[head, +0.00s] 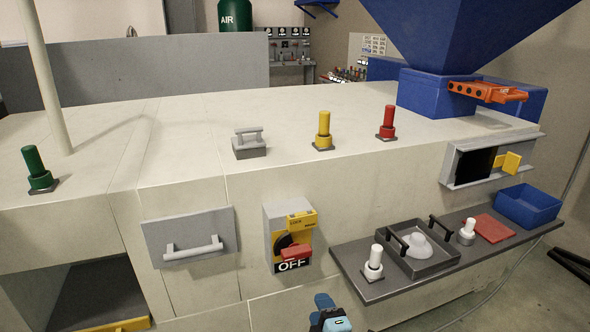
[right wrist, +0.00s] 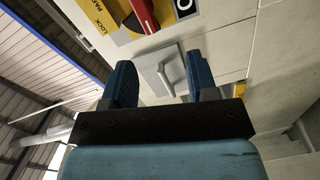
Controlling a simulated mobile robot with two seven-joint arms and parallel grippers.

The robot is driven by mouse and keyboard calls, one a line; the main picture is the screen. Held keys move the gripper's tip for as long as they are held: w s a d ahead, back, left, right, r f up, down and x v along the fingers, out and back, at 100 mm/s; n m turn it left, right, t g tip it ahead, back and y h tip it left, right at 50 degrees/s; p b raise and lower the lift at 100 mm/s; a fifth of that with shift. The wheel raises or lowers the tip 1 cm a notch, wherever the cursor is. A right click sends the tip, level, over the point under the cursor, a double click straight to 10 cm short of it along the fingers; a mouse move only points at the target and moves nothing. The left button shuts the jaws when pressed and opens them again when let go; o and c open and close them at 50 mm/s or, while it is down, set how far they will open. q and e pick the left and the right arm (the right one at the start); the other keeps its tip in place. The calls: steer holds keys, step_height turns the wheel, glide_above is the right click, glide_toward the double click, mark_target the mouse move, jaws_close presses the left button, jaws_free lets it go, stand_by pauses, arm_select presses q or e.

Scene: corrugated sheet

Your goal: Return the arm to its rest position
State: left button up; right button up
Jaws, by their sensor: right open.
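My right gripper (head: 324,308) is at the bottom edge of the head view, below the switch box and apart from it. In the right wrist view its two blue fingers (right wrist: 162,82) are spread with nothing held between them. The switch box (head: 270,238) has a yellow plate, a red handle (head: 295,252) and an OFF label. The red handle also shows at the top of the right wrist view (right wrist: 144,14). My left gripper is not in view.
A grey panel with a handle (head: 192,248) is left of the switch. A dark shelf (head: 352,262) juts out at right, bearing a tray (head: 440,264), white knobs, a red plate and a blue bin (head: 528,206). Green, yellow and red posts stand on the machine top.

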steer(key=s+d+f+m+g+h, duration=0.15)
steer(key=s+d+f+m, duration=0.3)
steer(key=s, duration=0.45)
steer(key=s+d+f+m+g, duration=0.2)
steer(key=s+d+f+m, duration=0.1)
steer(key=s+m, duration=0.4)
steer(key=s+d+f+m+g, duration=0.2)
steer(key=s+d+f+m, duration=0.25)
steer(key=s, duration=0.55)
arm_select(q)
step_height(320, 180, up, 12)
steer(key=p, duration=1.3)
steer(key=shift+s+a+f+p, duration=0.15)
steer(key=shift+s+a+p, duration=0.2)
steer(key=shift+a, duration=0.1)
arm_select(e)
step_height(320, 180, up, 12)
steer(key=s, duration=0.1)
steer(key=shift+s+d+r, duration=0.25)
steer(key=shift+s+d, duration=0.05)
steer(key=shift+d, duration=0.1)
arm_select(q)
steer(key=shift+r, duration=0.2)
